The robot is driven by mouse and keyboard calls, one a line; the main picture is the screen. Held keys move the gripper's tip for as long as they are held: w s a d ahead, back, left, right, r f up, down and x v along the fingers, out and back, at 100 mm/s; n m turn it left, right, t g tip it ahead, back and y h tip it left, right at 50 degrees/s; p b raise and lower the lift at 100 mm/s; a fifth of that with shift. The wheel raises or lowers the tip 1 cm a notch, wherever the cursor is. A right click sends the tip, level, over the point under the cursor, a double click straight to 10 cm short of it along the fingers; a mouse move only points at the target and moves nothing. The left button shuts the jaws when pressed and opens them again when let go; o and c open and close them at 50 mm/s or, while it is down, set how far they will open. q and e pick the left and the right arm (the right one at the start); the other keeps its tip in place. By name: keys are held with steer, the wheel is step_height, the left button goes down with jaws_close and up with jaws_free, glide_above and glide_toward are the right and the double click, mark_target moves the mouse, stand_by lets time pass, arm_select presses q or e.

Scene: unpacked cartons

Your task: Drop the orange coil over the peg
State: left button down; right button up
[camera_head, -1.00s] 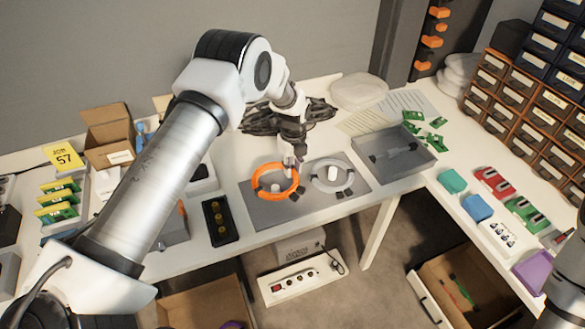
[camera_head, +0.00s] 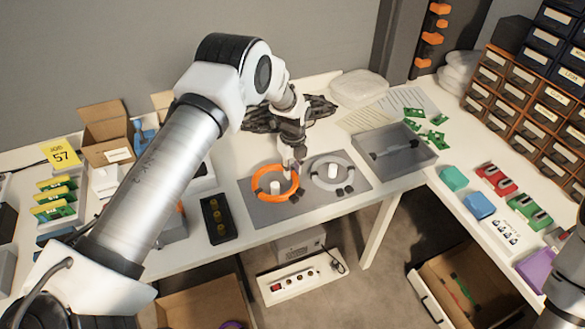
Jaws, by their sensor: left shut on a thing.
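The orange coil (camera_head: 257,184) is a ring at the left of a grey board (camera_head: 303,211) on the bench. A short white peg (camera_head: 276,188) shows inside the ring's opening. The coil appears level and close to the board; whether it touches the board I cannot tell. My left gripper (camera_head: 291,169) points down at the coil's far right edge and is shut on it. Its fingertips are small and partly hidden. A grey coil (camera_head: 316,178) lies to the right around another white peg (camera_head: 333,171). My right gripper is out of view; only part of that arm shows at the right edge.
A black tray (camera_head: 219,232) stands left of the board. A grey open bin (camera_head: 405,165) stands to the right, with green circuit boards (camera_head: 437,139) behind it. Black cables (camera_head: 262,120) lie behind my left gripper. The bench's front edge is just before the board.

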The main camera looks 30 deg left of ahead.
arm_select(q)
steer(key=shift+f+b, duration=1.3)
steer(key=shift+f, duration=0.55)
steer(key=c, duration=0.9)
jaws_free()
step_height(320, 180, up, 12)
steer(key=shift+w+r, duration=0.1)
